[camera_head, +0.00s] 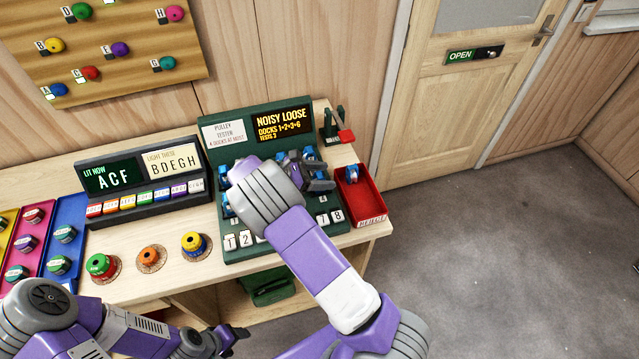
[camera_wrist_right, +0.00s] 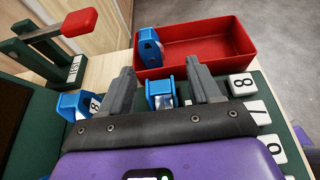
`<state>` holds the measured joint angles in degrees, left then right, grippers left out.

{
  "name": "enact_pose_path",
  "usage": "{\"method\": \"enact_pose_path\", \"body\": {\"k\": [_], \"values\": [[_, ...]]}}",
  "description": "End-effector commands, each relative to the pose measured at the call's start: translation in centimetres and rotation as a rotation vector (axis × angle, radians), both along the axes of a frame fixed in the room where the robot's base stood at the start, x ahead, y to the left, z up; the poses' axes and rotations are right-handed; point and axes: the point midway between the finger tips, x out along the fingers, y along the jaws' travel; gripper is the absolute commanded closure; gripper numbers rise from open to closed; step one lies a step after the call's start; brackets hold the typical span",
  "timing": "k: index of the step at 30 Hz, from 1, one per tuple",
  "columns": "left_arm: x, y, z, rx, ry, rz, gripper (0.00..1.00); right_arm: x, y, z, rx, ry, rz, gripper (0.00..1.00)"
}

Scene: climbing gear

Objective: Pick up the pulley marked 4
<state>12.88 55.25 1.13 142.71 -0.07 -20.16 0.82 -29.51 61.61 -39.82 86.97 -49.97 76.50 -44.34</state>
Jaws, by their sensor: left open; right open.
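My right gripper (camera_head: 318,178) is open above the right side of the green pulley tester (camera_head: 283,247). In the right wrist view its two fingers (camera_wrist_right: 160,70) stand on either side of a blue pulley (camera_wrist_right: 160,87), apart from it as far as I can see. Another blue pulley (camera_wrist_right: 72,106) is left of the fingers, with a partly hidden digit that I cannot read for sure. A third blue pulley (camera_head: 352,175) lies in the red reject tray (camera_head: 366,205). I cannot make out a 4 on any pulley. My left gripper (camera_head: 232,338) is open and empty in front of the bench.
The tester's screen (camera_head: 283,122) reads noisy loose, docks 1+2+3+6. White number tiles (camera_wrist_right: 241,84) line the tester's front. A red-handled lever (camera_head: 345,136) stands behind the tray. Coloured spools (camera_head: 194,244) and a lettered light panel (camera_head: 110,178) are to the left.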

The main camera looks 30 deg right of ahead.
Motion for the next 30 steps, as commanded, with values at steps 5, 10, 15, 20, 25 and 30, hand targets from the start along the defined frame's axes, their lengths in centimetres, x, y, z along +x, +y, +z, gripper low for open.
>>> {"method": "enact_pose_path", "body": {"k": [5, 10, 15, 20, 25, 30], "values": [[-0.01, 0.0, -0.18, 0.0, 0.0, 0.0, 0.37, -0.26, -0.99, -0.42, 0.0, 0.001, 0.0, 0.37], [-0.01, 0.0, -0.15, 0.0, 0.0, 0.0, 0.37, -0.24, -0.98, -0.39, 0.0, 0.0, 0.0, 0.37], [0.0, 0.0, -0.15, 0.0, 0.0, 0.0, 0.37, -0.24, -0.95, -0.4, 0.0, 0.0, 0.0, 0.63], [-0.01, 0.0, -0.15, 0.0, 0.0, 0.0, 0.37, -0.24, -0.94, -0.39, 0.0, 0.0, 0.0, 0.88], [0.0, 0.0, -0.15, 0.0, 0.0, 0.0, 0.37, -0.24, -0.94, -0.38, 0.0, 0.0, 0.0, 0.95], [0.0, 0.0, 0.02, 0.0, 0.0, 0.0, 0.37, -0.21, -0.92, 0.21, 0.001, -0.002, 0.001, 0.95]]}}
